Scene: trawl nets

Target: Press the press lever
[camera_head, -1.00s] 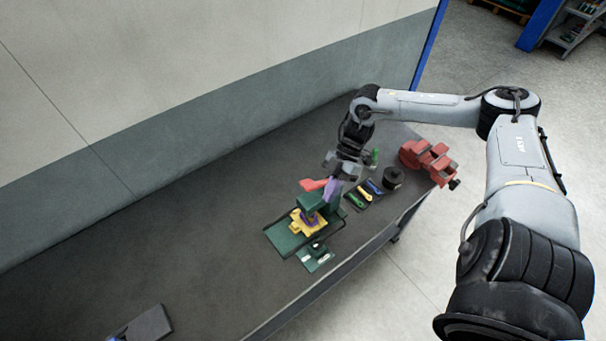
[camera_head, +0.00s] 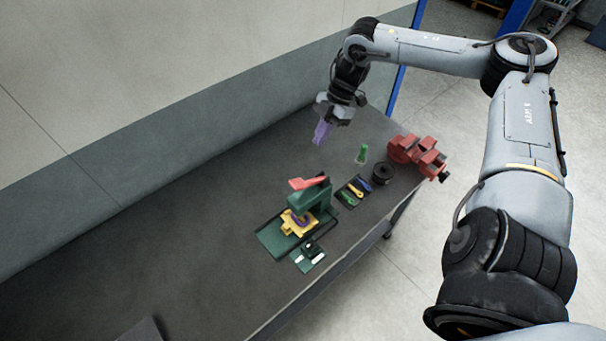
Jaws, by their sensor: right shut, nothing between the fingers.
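The green press (camera_head: 318,196) stands on the dark bench, with its red lever (camera_head: 308,183) on top pointing to the left. A yellow fixture (camera_head: 290,227) sits on the press's base, with a purple piece in it under the press head. My right gripper (camera_head: 321,133) has purple fingers pointing down. It is shut and empty, held above the bench behind the press, apart from the lever. My left gripper is not in view.
Right of the press are a tray with coloured tools (camera_head: 353,191), a green bottle (camera_head: 361,154), a black round spool (camera_head: 383,173) and a red vise (camera_head: 415,155). A small dark plate (camera_head: 308,258) lies in front. The bench's left side is mostly clear.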

